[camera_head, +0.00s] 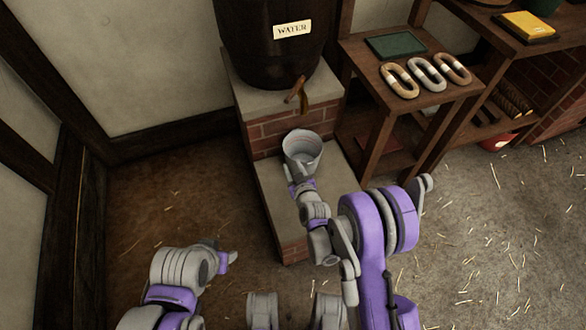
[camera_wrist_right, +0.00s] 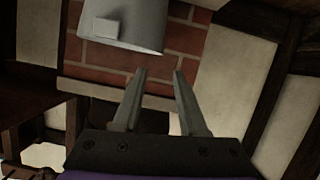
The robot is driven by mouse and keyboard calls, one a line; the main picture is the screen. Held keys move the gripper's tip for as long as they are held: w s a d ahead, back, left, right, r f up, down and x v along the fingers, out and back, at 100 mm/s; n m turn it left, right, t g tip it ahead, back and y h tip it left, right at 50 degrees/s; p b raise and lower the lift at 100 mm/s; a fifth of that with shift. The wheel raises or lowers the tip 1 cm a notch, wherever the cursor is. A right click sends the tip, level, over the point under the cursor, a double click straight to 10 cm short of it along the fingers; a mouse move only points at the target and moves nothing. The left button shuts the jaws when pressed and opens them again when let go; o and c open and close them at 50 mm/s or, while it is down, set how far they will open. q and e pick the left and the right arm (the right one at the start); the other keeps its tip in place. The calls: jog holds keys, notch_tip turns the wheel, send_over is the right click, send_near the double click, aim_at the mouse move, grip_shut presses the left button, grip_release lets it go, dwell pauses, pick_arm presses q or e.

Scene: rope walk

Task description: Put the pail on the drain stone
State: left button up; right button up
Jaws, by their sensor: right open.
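The grey pail (camera_head: 302,150) stands upright on the drain stone (camera_head: 338,158), the low stone-topped brick step below the barrel's tap. Its open rim faces up, and it looks empty. In the right wrist view the pail (camera_wrist_right: 135,25) shows at the top, beyond my fingertips, with a pale square patch on its side. My right gripper (camera_head: 300,184) is just on the near side of the pail. In the wrist view this gripper (camera_wrist_right: 158,75) is open with nothing between its fingers. My left gripper (camera_head: 231,257) is low at the left, away from the pail; its fingers are unclear.
A dark barrel (camera_head: 270,50) labelled WATER stands on the higher brick step, its wooden tap (camera_head: 295,90) above the pail. To the right, a wooden shelf (camera_head: 355,50) holds rope coils (camera_head: 425,72) and a green slab (camera_head: 396,45). The floor at left is clear.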

jog(key=s+d+r+m+g+h, duration=0.2)
jog(key=s+d+r+g, duration=0.2)
jog(key=s+d+r, duration=0.8)
pick_arm(q)
jog(key=shift+s+d, duration=0.1)
jog(key=shift+s, duration=0.25)
pick_arm(e)
jog(key=s+d+r+m+g+h, duration=0.1)
jog(key=s+d, duration=0.3)
jog(key=s, duration=0.7)
jog(key=s+d+r+m+g+h, duration=0.1)
jog(key=s+d, duration=0.4)
jog(key=s, duration=0.6)
jog(key=r+m+g, duration=0.1)
jog(key=g, duration=0.1)
jog(key=shift+s+g+h, duration=0.4)
